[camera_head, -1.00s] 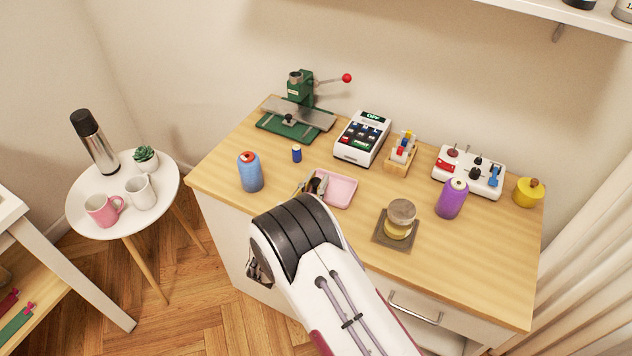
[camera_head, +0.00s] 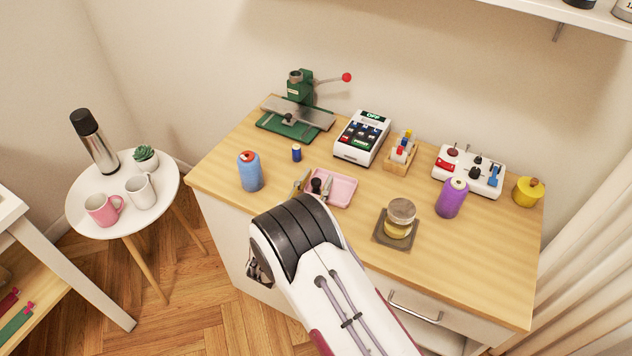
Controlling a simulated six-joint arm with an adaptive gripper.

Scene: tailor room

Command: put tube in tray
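The pink tray (camera_head: 343,191) lies on the wooden table, its left part hidden by my gripper and arm. My gripper (camera_head: 314,183) is at the tray's left side, with its two fingers spread apart. A small dark upright object (camera_head: 316,186) shows between the fingers, at the tray's left edge. It may be the tube, but it is too small to tell, and I cannot tell whether it rests inside the tray. My arm hides what is below it.

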